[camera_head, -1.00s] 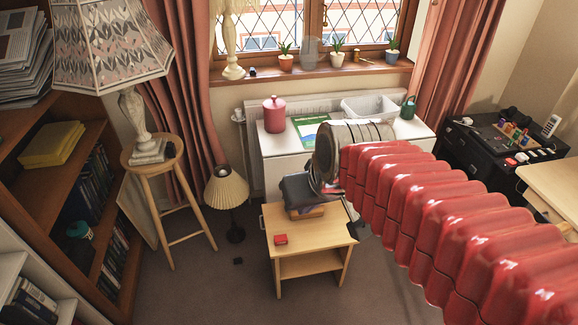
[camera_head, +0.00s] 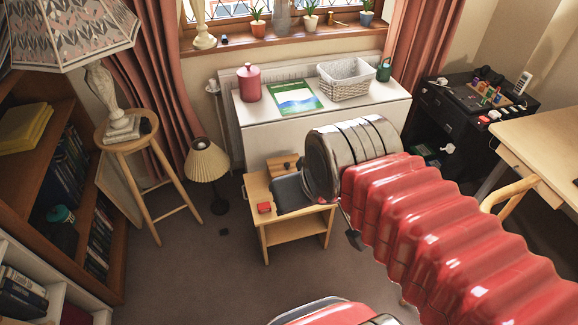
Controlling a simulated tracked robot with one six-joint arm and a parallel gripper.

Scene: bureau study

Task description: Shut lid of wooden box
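The wooden box (camera_head: 283,163) is a small brown box at the back of the low light-wood table (camera_head: 257,187). My gripper (camera_head: 293,191) is dark grey and hangs over the table, just in front of the box in the picture. It covers part of the box, and I cannot tell how far the lid is open or whether the gripper touches it. A dark pointed part (camera_head: 353,238) of my arm's end shows at the table's right side. My wrist hides the space between, so the finger opening is unclear.
A white cabinet (camera_head: 330,122) stands behind, with a red canister (camera_head: 249,83) and white basket (camera_head: 347,80). A pleated lamp (camera_head: 206,160) and stool (camera_head: 128,143) stand left. Carpet in front is clear.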

